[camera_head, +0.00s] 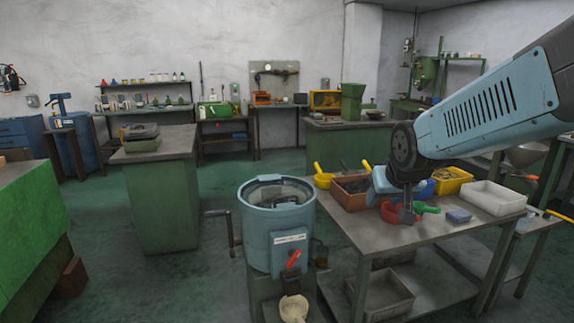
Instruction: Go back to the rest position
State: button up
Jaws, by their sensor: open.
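My gripper (406,212) hangs at the end of my light blue arm, which reaches in from the right. It points down over the near table (370,235), among the bins and the red bowl (389,214). The jaws are open; part of the gripper is hidden by its own wrist, and I see nothing held. I cannot tell how far the fingertips are above the bowl. A green handle (427,208) lies just right of the gripper.
A round blue machine (268,222) stands left of the table. Green floor (215,215) is open further left.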

jog(key=s+d+r+g, duration=0.1)
jog(key=s+r, duration=0.1)
jog(key=s, duration=0.6)
jog(key=s+r+g, duration=0.1)
jog(key=s, duration=0.6)
jog(key=shift+s+d+r, duration=0.35)
jog(key=shift+s+d, duration=0.05)
